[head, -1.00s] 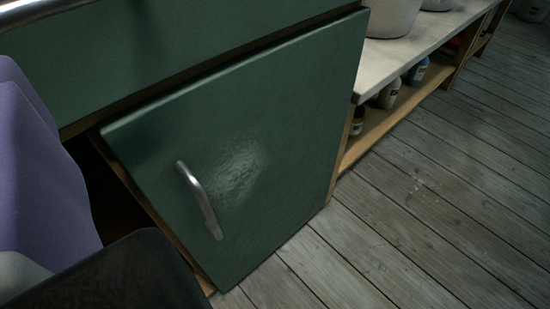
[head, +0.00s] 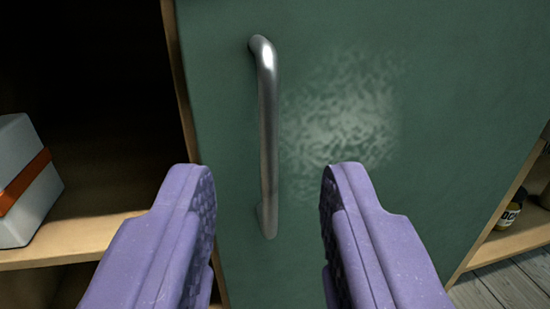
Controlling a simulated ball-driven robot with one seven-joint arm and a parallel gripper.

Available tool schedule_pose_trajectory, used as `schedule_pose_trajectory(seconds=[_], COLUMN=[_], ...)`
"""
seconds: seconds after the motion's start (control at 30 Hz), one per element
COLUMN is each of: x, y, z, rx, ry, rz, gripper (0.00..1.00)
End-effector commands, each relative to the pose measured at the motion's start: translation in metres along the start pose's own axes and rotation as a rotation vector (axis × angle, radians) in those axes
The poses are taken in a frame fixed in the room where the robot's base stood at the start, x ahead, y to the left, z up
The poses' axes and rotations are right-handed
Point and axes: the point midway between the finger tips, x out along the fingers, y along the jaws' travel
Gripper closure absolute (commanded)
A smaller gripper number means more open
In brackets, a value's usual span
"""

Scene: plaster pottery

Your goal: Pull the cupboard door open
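A vertical silver bar handle (head: 269,130) is on the door near that edge. My gripper (head: 268,190) is open, with its two purple fingers pointing at the door. Neither finger visibly touches the handle. How far the fingertips are from the door is hard to tell.
Left of the door, the dark cupboard inside shows a wooden shelf (head: 80,238) with a white box with an orange band (head: 24,185). At the right are a low wooden shelf (head: 515,240) with a small jar (head: 511,210) and the grey plank floor (head: 510,287).

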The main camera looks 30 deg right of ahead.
Motion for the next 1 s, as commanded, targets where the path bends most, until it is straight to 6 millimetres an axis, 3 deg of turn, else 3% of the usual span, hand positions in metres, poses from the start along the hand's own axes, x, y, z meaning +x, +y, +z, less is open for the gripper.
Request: schedule_pose_trajectory(seconds=[0.17,0.53,0.87,0.9,1.0], x=[0.012,0.070,0.079,0.079,0.079], y=[0.000,0.000,0.000,0.000,0.000], z=[0.010,0.009,0.007,0.007,0.007], rx=[0.001,0.001,0.000,0.000,0.000], ry=[0.003,0.002,0.000,0.000,0.000], rz=[0.001,0.001,0.000,0.000,0.000], gripper=[0.62,0.62,0.62,0.65,0.88])
